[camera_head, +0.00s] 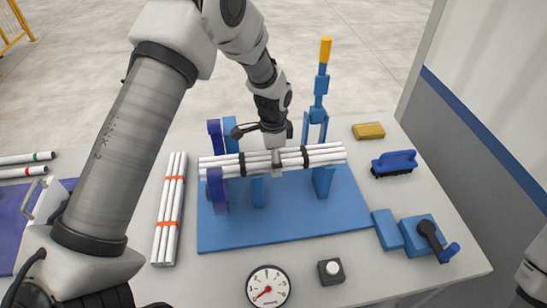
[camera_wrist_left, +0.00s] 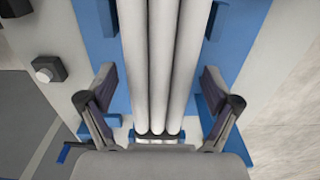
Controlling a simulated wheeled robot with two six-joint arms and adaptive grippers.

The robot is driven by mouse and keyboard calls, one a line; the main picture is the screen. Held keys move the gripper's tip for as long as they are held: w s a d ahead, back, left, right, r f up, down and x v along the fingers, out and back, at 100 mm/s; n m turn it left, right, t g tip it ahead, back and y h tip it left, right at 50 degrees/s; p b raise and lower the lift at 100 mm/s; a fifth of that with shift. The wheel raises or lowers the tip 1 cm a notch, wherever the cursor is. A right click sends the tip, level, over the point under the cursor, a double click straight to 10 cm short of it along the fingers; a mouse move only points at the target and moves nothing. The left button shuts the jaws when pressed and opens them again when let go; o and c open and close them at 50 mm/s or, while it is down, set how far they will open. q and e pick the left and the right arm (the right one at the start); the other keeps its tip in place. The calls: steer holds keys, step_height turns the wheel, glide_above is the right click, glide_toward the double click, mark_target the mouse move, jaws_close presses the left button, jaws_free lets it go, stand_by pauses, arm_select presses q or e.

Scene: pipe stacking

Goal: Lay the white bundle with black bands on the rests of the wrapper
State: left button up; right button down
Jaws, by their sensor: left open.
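The white bundle with black bands (camera_head: 325,157) lies level across the wrapper (camera_head: 285,222), over its blue rests (camera_head: 323,183) and through the gap at its purple wheel-like part (camera_head: 216,190). Whether it touches every rest cannot be told. My left gripper (camera_head: 277,160) is above the bundle's middle, between the two black bands. In the left wrist view, my left gripper (camera_wrist_left: 160,80) is open, with one finger on each side of the white pipes (camera_wrist_left: 162,50) and gaps visible. A black band (camera_wrist_left: 158,134) shows near the palm. My right gripper is out of view.
A white bundle with orange bands (camera_head: 170,210) lies left of the wrapper. A yellow-topped lever (camera_head: 325,52) stands behind it. A blue brush (camera_head: 394,163), yellow block (camera_head: 368,130), blue crank unit (camera_head: 422,236), gauge (camera_head: 267,287) and button box (camera_head: 331,271) surround it.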

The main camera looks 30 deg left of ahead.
arm_select(q)
steer(key=shift+r, duration=0.1)
step_height(320, 180, up, 12)
steer(key=b, duration=0.3)
stand_by(1.1)
